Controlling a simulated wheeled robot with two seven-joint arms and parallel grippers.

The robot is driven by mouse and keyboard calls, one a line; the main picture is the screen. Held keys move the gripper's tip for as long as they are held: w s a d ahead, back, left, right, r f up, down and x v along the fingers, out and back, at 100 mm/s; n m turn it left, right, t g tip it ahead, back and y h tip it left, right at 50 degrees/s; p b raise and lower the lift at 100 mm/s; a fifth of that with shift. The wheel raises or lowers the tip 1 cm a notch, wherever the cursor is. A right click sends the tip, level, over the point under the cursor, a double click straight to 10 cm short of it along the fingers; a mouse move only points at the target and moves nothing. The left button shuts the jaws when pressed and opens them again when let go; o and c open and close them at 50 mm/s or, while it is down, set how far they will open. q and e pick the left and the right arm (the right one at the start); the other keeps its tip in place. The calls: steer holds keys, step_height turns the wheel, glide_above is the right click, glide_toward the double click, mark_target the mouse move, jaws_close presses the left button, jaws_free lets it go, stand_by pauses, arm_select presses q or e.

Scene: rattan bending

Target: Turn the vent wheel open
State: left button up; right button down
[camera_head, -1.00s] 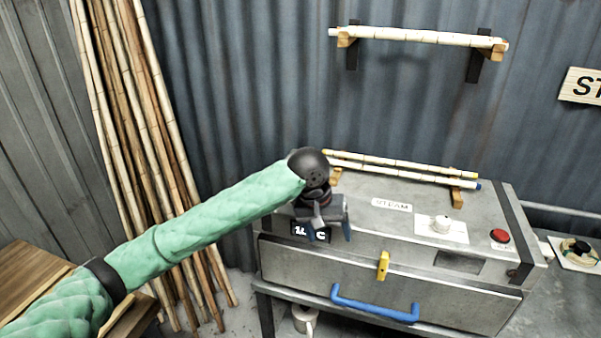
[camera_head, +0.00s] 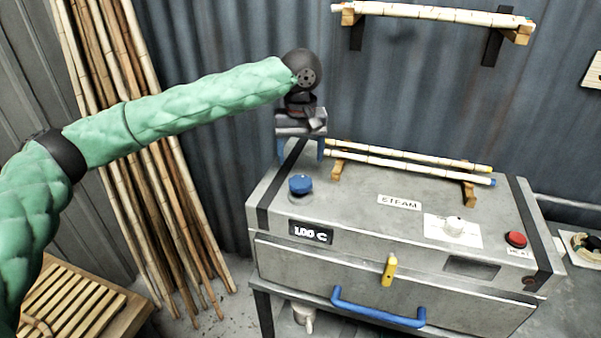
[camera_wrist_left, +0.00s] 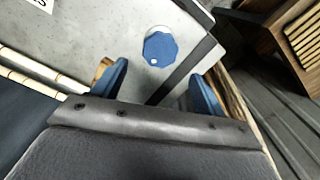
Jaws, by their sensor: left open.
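The blue vent wheel (camera_head: 300,185) sits on the top left of the grey steam box (camera_head: 370,225). In the left wrist view the wheel (camera_wrist_left: 160,49) is a blue scalloped knob with a small white dot near its lower left edge. My left gripper (camera_head: 300,158) is above the box's back left corner, behind the wheel and apart from it. Its two blue fingers (camera_wrist_left: 159,92) are spread wide with nothing between them, and the wheel shows beyond them. My right gripper is not in view.
Two rattan poles (camera_head: 400,162) lie on wooden rests along the box's back edge, right of my gripper. A display reading about 100 C (camera_head: 311,233), a yellow latch (camera_head: 389,270), a blue handle (camera_head: 378,312) and a red button (camera_head: 515,239) are on the box. Bamboo poles (camera_head: 130,150) lean at left.

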mark_target(300, 181)
arm_select(q)
step_height(300, 181, down, 6)
steer(key=p, duration=0.3)
steer(key=shift+f, duration=0.15)
steer(key=shift+s+f, duration=0.1)
steer(key=shift+f, duration=0.35)
steer(key=shift+c, duration=0.2)
steer(key=c, duration=0.9)
